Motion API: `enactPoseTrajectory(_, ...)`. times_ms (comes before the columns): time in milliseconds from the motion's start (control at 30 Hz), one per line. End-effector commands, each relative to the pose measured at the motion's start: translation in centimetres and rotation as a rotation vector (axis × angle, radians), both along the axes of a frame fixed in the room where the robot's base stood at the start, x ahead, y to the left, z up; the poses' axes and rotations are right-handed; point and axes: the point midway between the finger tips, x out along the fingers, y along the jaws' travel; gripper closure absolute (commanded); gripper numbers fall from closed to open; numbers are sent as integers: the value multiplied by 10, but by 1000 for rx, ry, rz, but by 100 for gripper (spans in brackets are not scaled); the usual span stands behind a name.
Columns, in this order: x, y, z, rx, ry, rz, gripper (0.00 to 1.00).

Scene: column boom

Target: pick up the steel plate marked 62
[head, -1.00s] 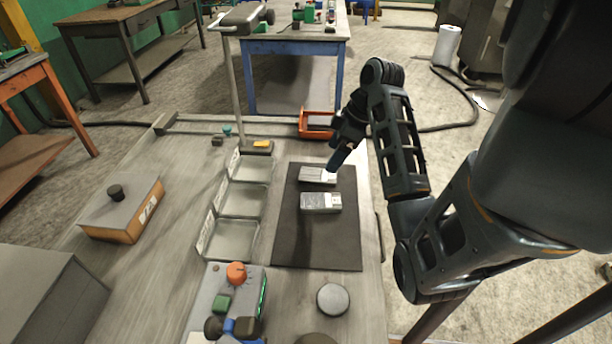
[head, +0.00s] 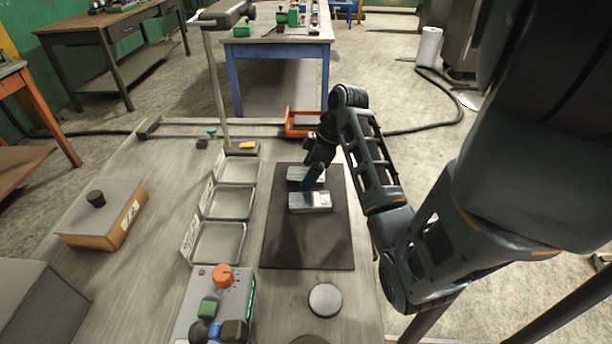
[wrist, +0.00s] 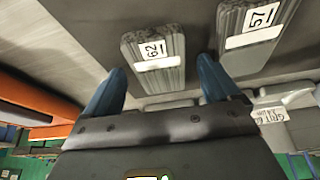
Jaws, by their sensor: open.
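The steel plate marked 62 (wrist: 153,50) is a grey ribbed block with a white label, lying on the dark mat. In the head view it is the farther plate (head: 297,173), partly hidden by my gripper. My gripper (wrist: 162,82) is open and empty, with its two blue fingertips apart. In the wrist view plate 62 lies ahead of the gap between the fingers, and I see no contact. In the head view my gripper (head: 309,182) points down by the plates; its height above them is hard to judge.
A similar plate marked 57 (wrist: 255,32) lies close beside it, the nearer one in the head view (head: 311,202). The dark mat (head: 300,245) is clear in front. Several shallow trays (head: 220,242) line its left. An orange bin (head: 290,123) stands beyond it.

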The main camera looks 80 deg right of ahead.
Motion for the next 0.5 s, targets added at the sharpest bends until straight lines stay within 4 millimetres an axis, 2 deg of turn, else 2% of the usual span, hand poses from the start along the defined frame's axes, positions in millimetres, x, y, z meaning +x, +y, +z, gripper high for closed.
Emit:
enactPoseTrajectory(67,0,0,0,0,0,0,14)
enactPoseTrajectory(500,0,0,0,0,0,0,56)
